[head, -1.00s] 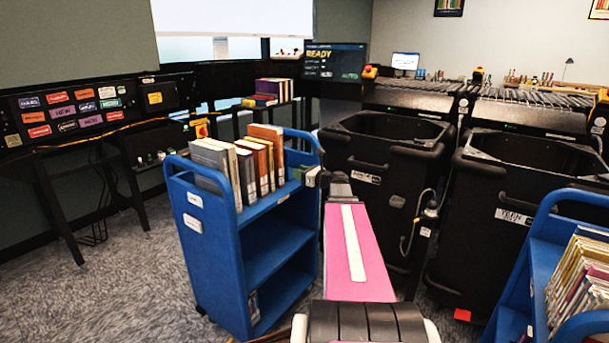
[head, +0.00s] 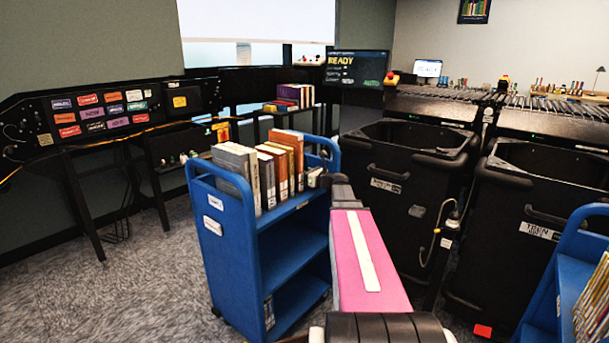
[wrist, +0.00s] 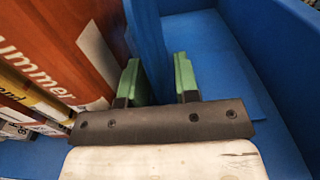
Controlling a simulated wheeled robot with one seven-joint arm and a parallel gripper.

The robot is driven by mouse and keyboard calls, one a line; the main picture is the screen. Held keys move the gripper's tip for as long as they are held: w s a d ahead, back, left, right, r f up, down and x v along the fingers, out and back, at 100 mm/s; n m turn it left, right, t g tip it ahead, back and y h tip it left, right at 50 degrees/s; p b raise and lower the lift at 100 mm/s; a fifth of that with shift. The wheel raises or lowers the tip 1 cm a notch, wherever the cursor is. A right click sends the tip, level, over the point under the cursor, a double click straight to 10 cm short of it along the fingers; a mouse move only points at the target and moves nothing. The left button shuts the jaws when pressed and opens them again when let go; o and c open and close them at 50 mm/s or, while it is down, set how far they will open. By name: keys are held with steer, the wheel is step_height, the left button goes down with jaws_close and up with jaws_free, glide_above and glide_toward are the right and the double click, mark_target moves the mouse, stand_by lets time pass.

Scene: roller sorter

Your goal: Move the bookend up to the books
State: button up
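The bookend (wrist: 149,45) is a blue upright plate in the wrist view, to the right of an orange-red book (wrist: 60,45) on the blue shelf. The left finger is between the plate and the book side. Contact of the bookend with the last book cannot be made out. In the head view the row of books (head: 265,175) stands upright on the blue cart's top shelf, and my gripper (head: 316,178) is at its right end. The bookend is hidden there.
The blue cart (head: 228,240) has raised end walls; its right wall (wrist: 270,50) rises right of my gripper. Black bins (head: 400,200) stand close to the right of my arm. A second blue cart (head: 565,270) is at the lower right. Carpet is clear at left.

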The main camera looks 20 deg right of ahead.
jaws_close()
steer(key=shift+s+a, duration=0.1)
steer(key=shift+s, duration=0.05)
steer(key=shift+s+a, duration=0.4)
steer(key=shift+a, duration=0.2)
steer(key=shift+s+a, duration=0.4)
steer(key=shift+a, duration=0.2)
steer(key=shift+o, duration=1.2)
jaws_free()
steer(key=v, duration=1)
steer(key=shift+s+d, duration=0.2)
steer(key=shift+s, duration=0.1)
